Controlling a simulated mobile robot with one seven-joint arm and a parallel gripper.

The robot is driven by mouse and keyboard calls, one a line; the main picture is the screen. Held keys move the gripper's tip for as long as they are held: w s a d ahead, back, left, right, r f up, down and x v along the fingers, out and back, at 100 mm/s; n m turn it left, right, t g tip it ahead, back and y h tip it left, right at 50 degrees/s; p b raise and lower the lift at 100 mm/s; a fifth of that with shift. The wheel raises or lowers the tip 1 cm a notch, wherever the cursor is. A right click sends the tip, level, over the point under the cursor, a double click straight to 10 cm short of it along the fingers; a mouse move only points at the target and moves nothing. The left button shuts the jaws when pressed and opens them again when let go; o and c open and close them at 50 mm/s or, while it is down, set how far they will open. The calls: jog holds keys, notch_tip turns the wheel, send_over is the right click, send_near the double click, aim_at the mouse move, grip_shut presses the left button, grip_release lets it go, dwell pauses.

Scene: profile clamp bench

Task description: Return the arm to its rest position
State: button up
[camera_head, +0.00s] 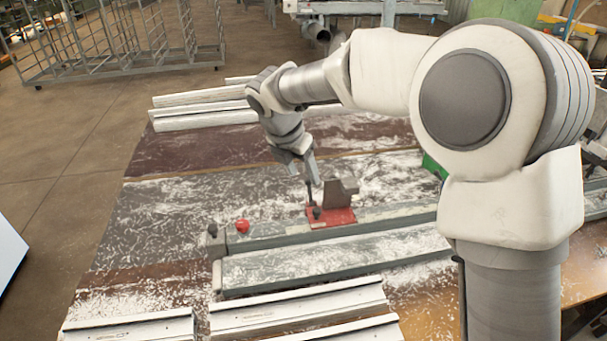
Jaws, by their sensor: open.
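My gripper (303,174) is at the end of my arm, pointing down over the bench, with its jaws open. A dark upright lever (309,193) stands at the left of the red base, close below the fingertips. I cannot tell whether the fingers touch it. My arm reaches in from the right and hides part of the bench behind it.
A red knob (242,226) sits at the left end of the grey-green rail (270,240). White profiles lie at the bench's back (205,117) and front (290,308). Pale shavings cover the bench (150,215). A metal rack (120,62) stands on open floor at the back left.

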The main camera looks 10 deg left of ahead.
jog(key=s+d+r+m, duration=0.5)
jog(key=d+m, duration=0.3)
jog(key=d, duration=0.2)
jog(key=s+d+r+m, duration=0.45)
jog(key=d+m, duration=0.25)
jog(key=d, duration=0.2)
jog(key=s+d+f+m, duration=0.1)
jog(key=s+d+m, duration=0.4)
jog(key=s+m, duration=0.3)
jog(key=s+d+f+m+t+y, duration=0.1)
jog(key=s+d+m, duration=0.4)
jog(key=s+m, duration=0.3)
jog(key=shift+m, duration=0.6)
jog(key=shift+d, duration=0.1)
